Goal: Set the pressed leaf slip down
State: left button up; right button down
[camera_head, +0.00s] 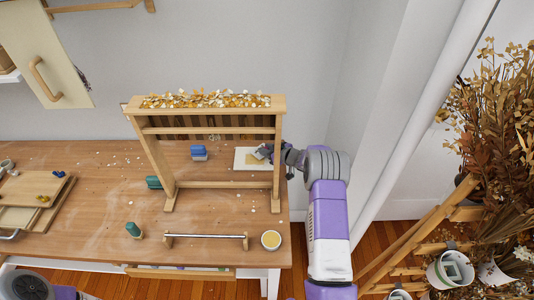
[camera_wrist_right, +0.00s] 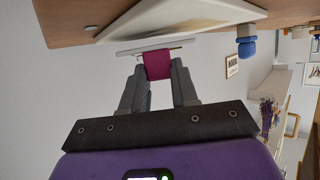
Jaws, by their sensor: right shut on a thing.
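My right gripper (camera_head: 266,152) reaches in from the right, behind the right post of the wooden frame. In the right wrist view my right gripper (camera_wrist_right: 159,68) is shut on a magenta tab (camera_wrist_right: 158,65). A thin pale slip (camera_wrist_right: 142,47), seen nearly edge-on, is at the far end of the tab. In the head view a tan patch (camera_head: 254,159), probably the slip, shows over a white pad (camera_head: 243,165). The white pad (camera_wrist_right: 160,18) is close to the slip in the wrist view; I cannot tell whether they touch. My left gripper is out of view.
The wooden frame (camera_head: 160,168), topped with yellow flakes, stands close in front of the gripper. A blue block (camera_head: 199,152) is left of the pad. A metal-barred handle (camera_head: 205,236) and a small round dish (camera_head: 271,240) are at the front. Dried plants (camera_head: 490,130) stand at right.

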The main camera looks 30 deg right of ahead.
jog(key=shift+f, duration=0.5)
jog(key=shift+f, duration=0.15)
jog(key=c, duration=0.9)
grip_release()
jog(key=shift+o, duration=0.2)
